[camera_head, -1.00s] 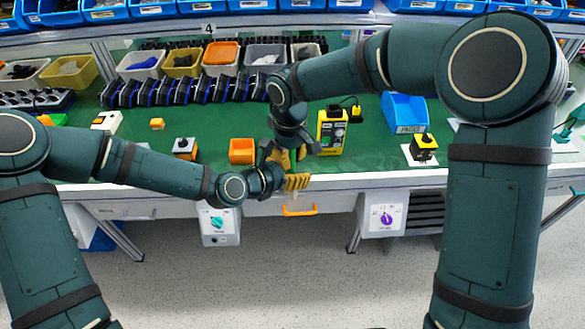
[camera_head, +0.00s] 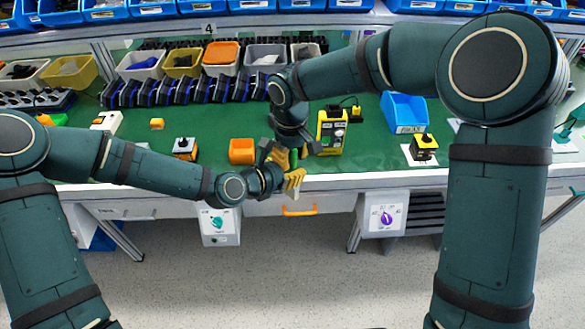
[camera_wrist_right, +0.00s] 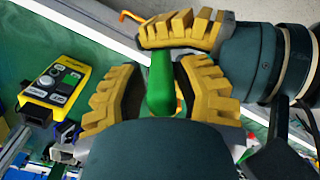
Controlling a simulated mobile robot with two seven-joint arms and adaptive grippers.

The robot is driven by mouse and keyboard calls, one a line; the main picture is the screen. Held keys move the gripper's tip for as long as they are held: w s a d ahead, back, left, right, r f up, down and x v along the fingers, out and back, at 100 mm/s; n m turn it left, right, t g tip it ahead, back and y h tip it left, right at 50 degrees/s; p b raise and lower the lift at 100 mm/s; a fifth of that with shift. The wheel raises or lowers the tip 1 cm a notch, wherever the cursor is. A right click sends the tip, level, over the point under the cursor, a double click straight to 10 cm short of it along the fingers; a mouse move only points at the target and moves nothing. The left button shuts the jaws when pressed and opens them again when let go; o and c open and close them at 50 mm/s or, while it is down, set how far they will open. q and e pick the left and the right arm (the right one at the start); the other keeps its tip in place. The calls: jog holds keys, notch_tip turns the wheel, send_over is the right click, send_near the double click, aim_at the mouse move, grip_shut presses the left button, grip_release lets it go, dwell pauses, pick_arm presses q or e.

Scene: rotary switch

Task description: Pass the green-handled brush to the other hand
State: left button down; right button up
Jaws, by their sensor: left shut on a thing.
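The brush's green handle (camera_wrist_right: 161,84) shows in the right wrist view, between the yellow fingers of my right gripper (camera_wrist_right: 158,92). These fingers stand apart, with a gap on the handle's left side; the right finger is close beside it. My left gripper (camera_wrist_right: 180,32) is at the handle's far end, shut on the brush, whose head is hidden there. In the head view, my left gripper (camera_head: 293,183) is at the table's front edge, just below my right gripper (camera_head: 288,156). I cannot make out the brush in the head view.
A blue bin (camera_head: 404,112) is farther right. An orange drawer handle (camera_head: 299,210) lies below. Some green tabletop is clear.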

jog(key=shift+s+a, duration=0.1)
jog(key=shift+a, duration=0.25)
jog(key=r, duration=0.8)
jog(key=shift+d+r, duration=0.1)
jog(key=shift+d, duration=0.1)
jog(key=s+d+f+m+h, duration=0.2)
jog(key=s+d+f+m, duration=0.2)
jog(key=d+f, duration=0.95)
jog(key=s+a+f+m+y, duration=0.3)
jog(key=s+f, duration=0.4)
jog(key=f, duration=0.2)
jog(key=s+a+f+m+t+y, duration=0.1)
jog(key=s+a+f+m+y, duration=0.1)
jog(key=s+f, duration=0.5)
jog(key=shift+s+a+f+m+t+y, duration=0.15)
jog(key=shift+a+f+m+t+y, duration=0.2)
jog(key=shift+f, duration=0.55)
